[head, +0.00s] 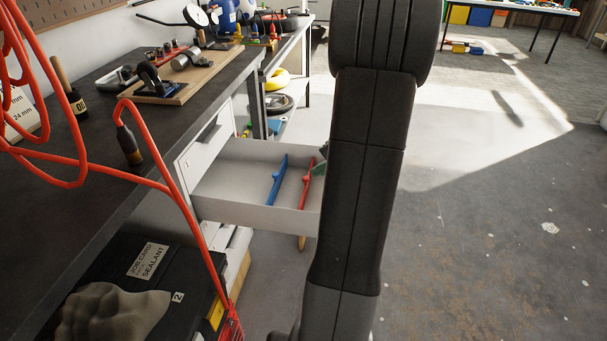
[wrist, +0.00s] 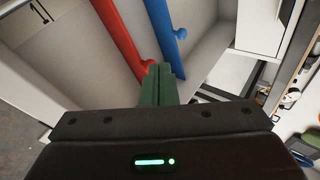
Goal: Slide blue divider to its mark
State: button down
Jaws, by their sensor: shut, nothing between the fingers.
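The blue divider (head: 278,180) stands across the open drawer (head: 235,208), on the cabinet side of the red divider (head: 305,184). In the wrist view the blue divider (wrist: 164,25) runs upper right of my fingers, with a small round knob on its side. The red divider (wrist: 122,38) is to the left. My gripper (wrist: 165,72) has green fingers, shut and empty. Its tips appear close to the red divider's knob; I cannot tell if they touch. In the head view my arm hides most of the gripper. Short black strokes (wrist: 41,11) mark the pale drawer surface at upper left.
The dark workbench (head: 100,140) stands over the drawer on the left, with tools on it. An orange hose (head: 150,181) hangs in front of the drawer. A black case (head: 185,285) sits lower left. The floor (head: 480,230) on the right is clear.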

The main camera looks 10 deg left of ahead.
aim_at(275, 176)
jog(key=x, duration=0.9)
jog(key=shift+b, duration=0.35)
jog(key=shift+w+a+r, duration=0.1)
jog(key=shift+w+a, duration=0.1)
jog(key=shift+a, duration=0.4)
jog(key=shift+w+a, duration=0.2)
jog(key=shift+a, duration=0.35)
jog(key=shift+w+a, duration=0.25)
jog(key=shift+a, duration=0.4)
jog(key=shift+a+b, duration=0.3)
jog(key=shift+a, duration=1.2)
jog(key=shift+d, duration=0.1)
